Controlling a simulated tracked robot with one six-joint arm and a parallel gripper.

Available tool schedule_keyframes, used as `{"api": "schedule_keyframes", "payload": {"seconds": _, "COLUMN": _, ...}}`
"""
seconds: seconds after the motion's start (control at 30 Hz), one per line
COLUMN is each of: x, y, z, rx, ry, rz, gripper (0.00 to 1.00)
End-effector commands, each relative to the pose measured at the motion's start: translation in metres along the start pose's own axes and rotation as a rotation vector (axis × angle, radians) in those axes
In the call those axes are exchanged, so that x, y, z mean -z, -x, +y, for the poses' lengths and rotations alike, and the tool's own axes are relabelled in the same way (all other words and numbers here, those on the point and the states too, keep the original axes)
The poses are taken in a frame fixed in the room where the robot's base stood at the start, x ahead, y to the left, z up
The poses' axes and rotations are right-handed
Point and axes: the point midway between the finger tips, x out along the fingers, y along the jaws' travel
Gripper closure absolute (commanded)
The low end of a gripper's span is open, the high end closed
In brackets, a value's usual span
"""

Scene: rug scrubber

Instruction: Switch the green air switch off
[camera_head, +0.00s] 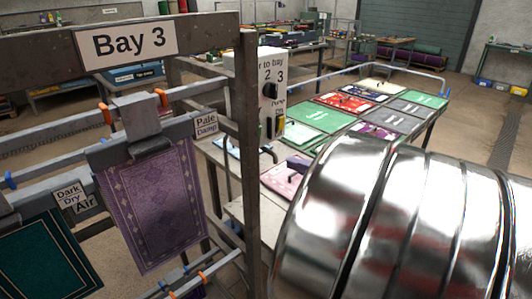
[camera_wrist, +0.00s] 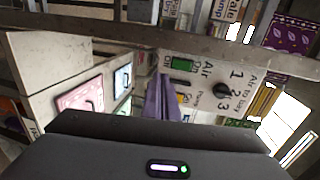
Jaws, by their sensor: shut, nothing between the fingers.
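In the wrist view, the control panel appears turned around, and the green air switch (camera_wrist: 183,62) shows as a small green block beside the labels "Air" and "On". My gripper (camera_wrist: 163,86) shows there as a greyish-purple pointed shape, with its fingers together and empty. Its tips appear just below and left of the green switch in the picture; I cannot tell whether they touch the panel.
A dark knob (camera_wrist: 222,91) marked "Air to bay" sits right of the switch. The Bay 3 post (camera_head: 251,165) and a purple hanging rug (camera_head: 155,205) stand at left. A table with coloured mats (camera_head: 320,117) lies behind. A large shiny metal form blocks the lower right.

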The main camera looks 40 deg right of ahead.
Motion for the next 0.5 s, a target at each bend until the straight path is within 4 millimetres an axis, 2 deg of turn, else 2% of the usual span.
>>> {"api": "schedule_keyframes", "payload": {"seconds": 0.2, "x": 0.001, "y": 0.019, "z": 0.007, "rx": 0.000, "ry": -0.001, "rz": 0.002, "gripper": 1.00}}
{"api": "schedule_keyframes", "payload": {"seconds": 0.5, "x": 0.000, "y": 0.023, "z": 0.009, "rx": 0.000, "ry": 0.000, "rz": -0.002, "gripper": 1.00}}
